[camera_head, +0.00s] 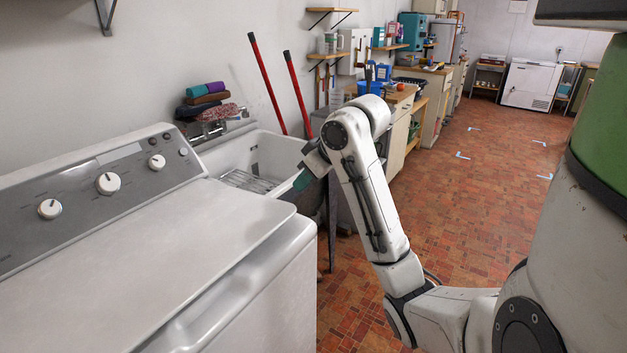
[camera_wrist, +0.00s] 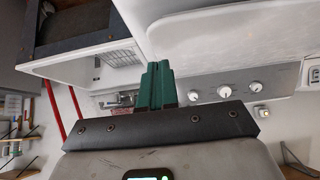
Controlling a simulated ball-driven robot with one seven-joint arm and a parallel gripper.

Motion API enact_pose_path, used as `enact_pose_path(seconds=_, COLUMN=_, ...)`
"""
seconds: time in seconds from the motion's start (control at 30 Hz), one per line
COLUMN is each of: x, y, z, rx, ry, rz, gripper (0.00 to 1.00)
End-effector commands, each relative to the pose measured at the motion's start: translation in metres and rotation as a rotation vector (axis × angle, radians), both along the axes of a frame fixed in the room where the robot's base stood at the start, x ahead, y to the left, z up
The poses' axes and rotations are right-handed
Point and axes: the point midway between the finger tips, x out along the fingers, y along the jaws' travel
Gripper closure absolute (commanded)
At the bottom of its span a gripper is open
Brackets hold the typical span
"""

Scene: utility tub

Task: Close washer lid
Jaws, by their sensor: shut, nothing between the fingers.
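The white washer (camera_head: 270,290) fills the lower left of the head view. Its lid (camera_head: 170,250) lies flat or nearly flat over the top, with a shadowed gap under its front edge; I cannot tell if it is fully down. The lid also shows upside down in the wrist view (camera_wrist: 230,35). My gripper (camera_head: 303,180) has green fingers, which show pressed together and empty in the wrist view (camera_wrist: 155,85). It is beyond the lid's right corner, near the sink's front edge, apart from the lid.
The control panel (camera_head: 110,185) with white knobs stands behind the lid. A white utility sink (camera_head: 270,155) with a wire rack is beside the washer. Folded towels (camera_head: 208,100) sit on a wall shelf, and red handles (camera_head: 268,85) lean at the wall. The tiled floor (camera_head: 480,190) is open at right.

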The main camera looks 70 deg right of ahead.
Motion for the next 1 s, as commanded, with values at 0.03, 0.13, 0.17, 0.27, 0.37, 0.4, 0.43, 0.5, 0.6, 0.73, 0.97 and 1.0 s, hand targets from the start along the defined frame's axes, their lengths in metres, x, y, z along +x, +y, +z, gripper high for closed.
enact_pose_path(seconds=0.03, x=0.007, y=-0.001, z=-0.012, rx=0.003, ry=0.0, rz=0.002, gripper=1.0)
enact_pose_path(seconds=0.13, x=0.011, y=-0.003, z=-0.023, rx=0.002, ry=0.001, rz=-0.001, gripper=1.0)
enact_pose_path(seconds=0.17, x=0.009, y=-0.003, z=-0.027, rx=0.003, ry=0.001, rz=-0.002, gripper=1.0)
enact_pose_path(seconds=0.27, x=0.008, y=-0.003, z=-0.039, rx=0.002, ry=0.001, rz=-0.002, gripper=1.0)
enact_pose_path(seconds=0.37, x=0.007, y=-0.002, z=-0.048, rx=0.002, ry=0.002, rz=-0.002, gripper=1.0)
enact_pose_path(seconds=0.4, x=0.006, y=-0.002, z=-0.05, rx=0.001, ry=0.001, rz=-0.002, gripper=1.0)
enact_pose_path(seconds=0.43, x=0.006, y=-0.002, z=-0.051, rx=0.001, ry=0.001, rz=-0.001, gripper=1.0)
enact_pose_path(seconds=0.5, x=0.007, y=-0.002, z=-0.053, rx=0.0, ry=0.0, rz=0.0, gripper=1.0)
enact_pose_path(seconds=0.6, x=0.007, y=-0.002, z=-0.054, rx=0.0, ry=0.0, rz=0.0, gripper=1.0)
enact_pose_path(seconds=0.73, x=0.007, y=-0.002, z=-0.054, rx=0.0, ry=0.0, rz=0.0, gripper=1.0)
enact_pose_path(seconds=0.97, x=0.013, y=-0.002, z=-0.062, rx=-0.003, ry=-0.017, rz=0.001, gripper=1.0)
enact_pose_path(seconds=1.0, x=0.018, y=-0.002, z=-0.066, rx=-0.005, ry=-0.03, rz=0.001, gripper=1.0)
